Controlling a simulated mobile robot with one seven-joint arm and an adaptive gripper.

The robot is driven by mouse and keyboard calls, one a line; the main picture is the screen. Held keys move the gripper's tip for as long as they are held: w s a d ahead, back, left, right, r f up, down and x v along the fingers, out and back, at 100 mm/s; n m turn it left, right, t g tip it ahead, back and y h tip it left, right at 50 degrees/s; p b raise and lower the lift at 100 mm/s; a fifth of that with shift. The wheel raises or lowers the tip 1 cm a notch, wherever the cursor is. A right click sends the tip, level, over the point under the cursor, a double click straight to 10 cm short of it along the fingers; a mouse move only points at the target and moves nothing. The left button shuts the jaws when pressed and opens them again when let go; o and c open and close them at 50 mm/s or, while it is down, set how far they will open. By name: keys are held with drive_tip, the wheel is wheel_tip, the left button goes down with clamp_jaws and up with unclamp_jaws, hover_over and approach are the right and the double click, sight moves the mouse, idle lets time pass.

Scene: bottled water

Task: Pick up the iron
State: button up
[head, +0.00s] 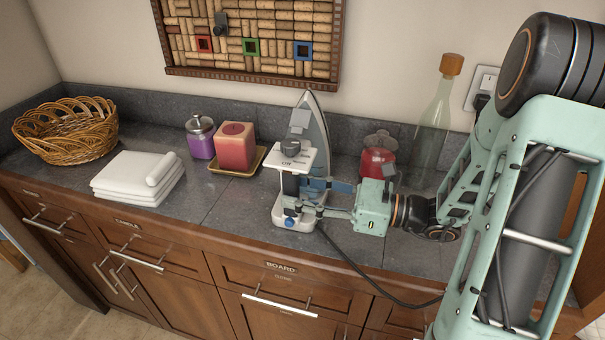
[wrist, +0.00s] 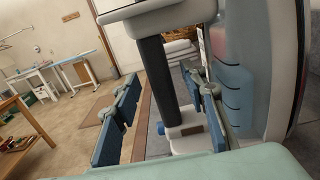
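The iron (head: 293,158) stands upright on its heel on the grey counter, its pointed soleplate facing the wall at the right. In the wrist view, the iron's dark handle (wrist: 158,80) rises between white parts of its body. My gripper (head: 309,199) reaches in from the right at handle height. Its blue-padded fingers are spread, one on each side of the handle, and they also show in the wrist view (wrist: 165,112). Gaps show between the handle and both fingers, so it does not look gripped.
A red jar (head: 377,164) and a clear bottle (head: 434,115) stand behind my arm. Left of the iron are a red candle (head: 235,148), a purple jar (head: 201,138), folded white towels (head: 135,177) and a wicker basket (head: 65,130). A black cord (head: 362,273) hangs over the counter's front edge.

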drive_tip(key=shift+x, duration=1)
clamp_jaws()
drive_tip(key=shift+r, duration=0.2)
